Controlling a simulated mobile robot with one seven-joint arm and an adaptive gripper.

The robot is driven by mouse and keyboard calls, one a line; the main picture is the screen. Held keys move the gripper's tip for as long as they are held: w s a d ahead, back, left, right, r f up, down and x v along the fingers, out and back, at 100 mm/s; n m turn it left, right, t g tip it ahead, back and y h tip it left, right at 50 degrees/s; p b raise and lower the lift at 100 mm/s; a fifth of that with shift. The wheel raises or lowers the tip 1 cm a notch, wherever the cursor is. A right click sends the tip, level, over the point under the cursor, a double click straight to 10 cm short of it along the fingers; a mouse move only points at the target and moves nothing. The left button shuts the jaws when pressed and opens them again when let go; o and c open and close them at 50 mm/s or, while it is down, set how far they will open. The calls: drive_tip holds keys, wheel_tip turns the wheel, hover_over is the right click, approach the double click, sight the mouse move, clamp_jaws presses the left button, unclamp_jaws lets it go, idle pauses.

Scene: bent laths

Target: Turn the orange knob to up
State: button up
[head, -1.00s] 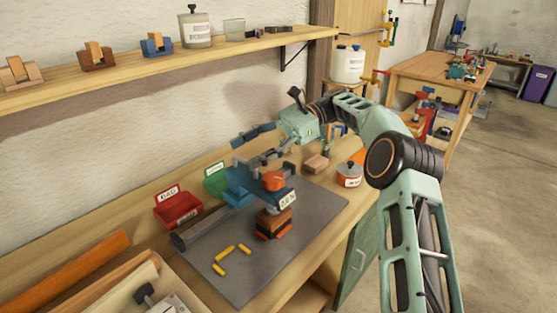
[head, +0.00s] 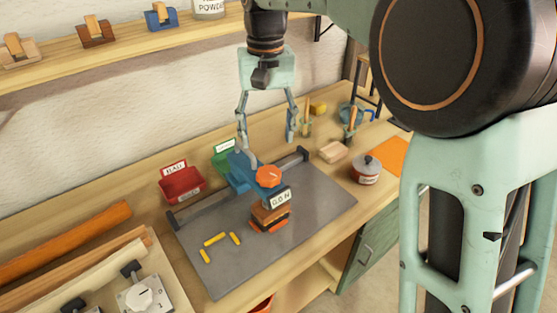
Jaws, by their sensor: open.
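The orange knob (head: 268,176) sits on top of a blue fixture (head: 240,170) on the grey mat (head: 310,210). It is round with a lobed edge; its pointing direction is too small to tell. A white label reading about "0.0 N" (head: 281,198) faces front just below the knob. My gripper (head: 267,145) points down, open and empty, its two fingers apart above and slightly behind the knob. The left fingertip is close to the fixture; I cannot tell whether it touches. A stack of brown and orange blocks (head: 270,216) stands below the label.
A red bin (head: 180,186) and a green bin (head: 222,158) stand behind the mat. Several yellow sticks (head: 215,239) lie on the mat's front left. A lidded pot (head: 367,170) and a wooden block (head: 333,152) stand at right. A shelf (head: 120,53) runs above along the wall.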

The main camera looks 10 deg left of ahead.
sight(269, 173)
wheel_tip(269, 173, down, 11)
drive_tip(key=shift+r, duration=0.15)
idle(0.4)
drive_tip(key=c, duration=1.2)
drive_tip(key=shift+o, duration=0.2)
